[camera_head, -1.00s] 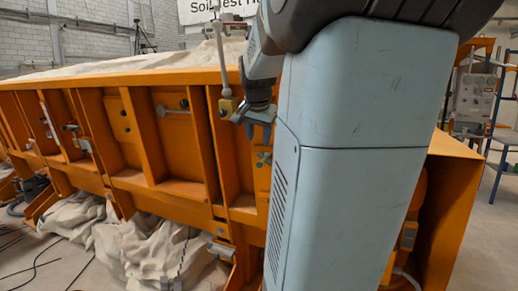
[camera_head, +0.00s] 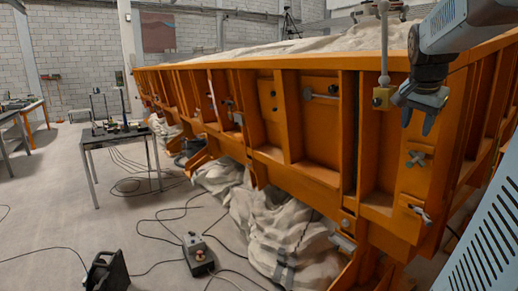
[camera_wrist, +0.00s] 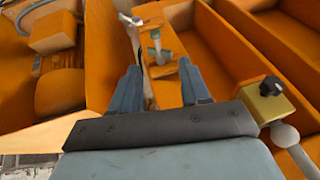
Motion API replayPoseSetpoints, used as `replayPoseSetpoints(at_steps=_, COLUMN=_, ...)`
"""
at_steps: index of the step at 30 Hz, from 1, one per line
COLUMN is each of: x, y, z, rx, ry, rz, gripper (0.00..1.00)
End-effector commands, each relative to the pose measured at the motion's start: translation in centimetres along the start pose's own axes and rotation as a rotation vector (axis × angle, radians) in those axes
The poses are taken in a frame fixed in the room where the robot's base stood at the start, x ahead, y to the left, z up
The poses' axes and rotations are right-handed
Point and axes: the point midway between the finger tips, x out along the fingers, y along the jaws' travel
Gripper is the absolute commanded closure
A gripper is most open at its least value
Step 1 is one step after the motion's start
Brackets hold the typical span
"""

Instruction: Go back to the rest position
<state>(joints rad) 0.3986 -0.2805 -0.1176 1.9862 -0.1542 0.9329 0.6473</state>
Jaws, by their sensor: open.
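My gripper (camera_head: 420,116) is at the upper right in the head view, in front of the orange sandbed wall (camera_head: 318,140). Its two blue-grey fingers are apart with nothing between them. In the wrist view my gripper (camera_wrist: 160,88) also shows open and empty, with orange panels beyond the fingertips. A yellow block (camera_head: 381,98) on a pale rod is just left of my gripper; the block also shows at the right in the wrist view (camera_wrist: 268,100). A grey cross-shaped handle (camera_head: 415,158) is on the panel below my gripper.
Crumpled beige sheeting (camera_head: 270,220) lies along the sandbed's foot. A table (camera_head: 120,140) with equipment stands at the left. A small grey control box (camera_head: 197,254), a black object (camera_head: 107,272) and several cables lie on the floor.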

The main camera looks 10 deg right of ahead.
Motion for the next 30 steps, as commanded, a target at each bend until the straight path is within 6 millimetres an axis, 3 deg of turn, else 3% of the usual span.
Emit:
replayPoseSetpoints(at_steps=5, x=-1.3, y=-1.2, z=5.8, rx=-0.172, ry=-0.03, rz=-0.062, gripper=0.54)
replayPoseSetpoints(at_steps=9, x=-2.4, y=-1.7, z=12.5, rx=-0.383, ry=-0.058, rz=-0.134, gripper=0.54)
replayPoseSetpoints(at_steps=18, x=-3.3, y=0.4, z=25.4, rx=-0.817, ry=-0.087, rz=-0.277, gripper=0.54)
replayPoseSetpoints(at_steps=24, x=-3.1, y=2.0, z=29.9, rx=-0.983, ry=-0.09, rz=-0.329, gripper=0.54)
replayPoseSetpoints(at_steps=30, x=-3.0, y=2.5, z=30.8, rx=-1.02, ry=-0.091, rz=-0.339, gripper=0.54)
